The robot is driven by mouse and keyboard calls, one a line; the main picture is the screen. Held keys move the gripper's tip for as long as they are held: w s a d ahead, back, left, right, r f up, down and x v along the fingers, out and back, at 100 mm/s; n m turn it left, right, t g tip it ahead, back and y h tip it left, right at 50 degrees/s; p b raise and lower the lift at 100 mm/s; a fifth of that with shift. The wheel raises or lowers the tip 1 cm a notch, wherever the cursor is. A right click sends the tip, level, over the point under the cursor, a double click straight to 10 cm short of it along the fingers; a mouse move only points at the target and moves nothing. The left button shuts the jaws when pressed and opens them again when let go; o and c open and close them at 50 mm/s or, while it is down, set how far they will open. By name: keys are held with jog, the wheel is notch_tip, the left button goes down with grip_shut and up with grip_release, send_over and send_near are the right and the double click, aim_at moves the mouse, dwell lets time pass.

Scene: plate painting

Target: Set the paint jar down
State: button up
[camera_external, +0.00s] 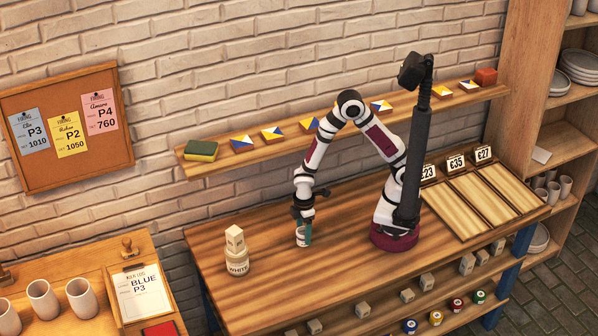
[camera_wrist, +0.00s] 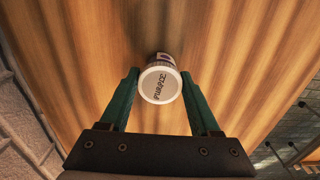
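The paint jar (camera_wrist: 160,86) is small, with a pale round lid whose lettering looks like PURPLE. In the wrist view its lid sits between the two green fingertips of my gripper (camera_wrist: 160,78), with a finger against each side. In the external view my gripper (camera_external: 302,226) points down over the front left half of the wooden workbench (camera_external: 345,262). The jar (camera_external: 301,239) shows there as a small pale shape between the fingers, at or just above the bench top; I cannot tell whether its base touches.
A WHITE jar (camera_external: 238,267) with a pale block (camera_external: 235,238) on top stands on the bench to the left. Bare wood surrounds my gripper. A sloped rack (camera_external: 480,200) with price cards is at the right. A wall shelf (camera_external: 345,125) holds painted tiles and a sponge (camera_external: 201,150).

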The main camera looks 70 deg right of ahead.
jog(key=shift+o, duration=1.3)
notch_tip(320, 180, up, 12)
jog(key=s+d+r+m+y, duration=0.1)
jog(key=s+d+r+m, duration=0.2)
jog(key=s+d+m, duration=0.2)
jog(key=s+d+r+m, duration=0.4)
jog(key=s+d+m, duration=0.1)
jog(key=s+m, duration=0.4)
jog(key=shift+s+d+r+m+y, duration=0.2)
jog(key=shift+s+m+y, duration=0.15)
jog(key=shift+s, duration=0.2)
